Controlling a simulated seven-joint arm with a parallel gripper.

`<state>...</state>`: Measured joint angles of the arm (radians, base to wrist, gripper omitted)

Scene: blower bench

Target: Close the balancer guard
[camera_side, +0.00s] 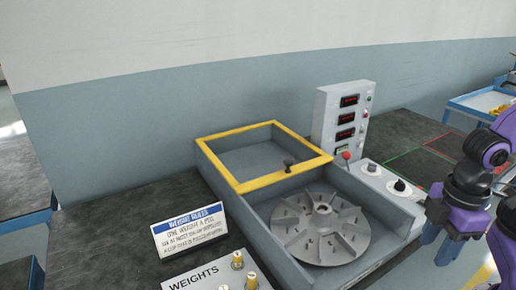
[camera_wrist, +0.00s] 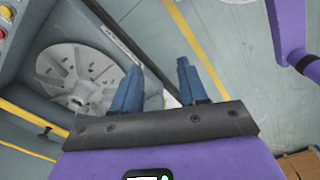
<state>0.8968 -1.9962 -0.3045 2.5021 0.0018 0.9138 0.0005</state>
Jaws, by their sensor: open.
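The balancer guard (camera_side: 232,182) is a yellow-edged frame with a clear or grey panel, lying over the back part of the grey balancer housing (camera_side: 385,232). A dark knob (camera_side: 289,161) stands on its front edge. The round metal rotor (camera_side: 320,228) is uncovered in front of it. In the wrist view the rotor (camera_wrist: 80,75) is at left and a yellow guard edge (camera_wrist: 30,117) crosses below it. My gripper (camera_side: 440,243) is at the right, beside the housing and apart from the guard. Its two blue fingers (camera_wrist: 158,80) are spread with nothing between them.
A control tower (camera_side: 341,118) with red displays stands behind the housing. A red-topped lever (camera_side: 346,156) and dark knobs (camera_side: 399,186) are at the right. A sign (camera_side: 189,229) and a weights block (camera_side: 215,276) stand at front left.

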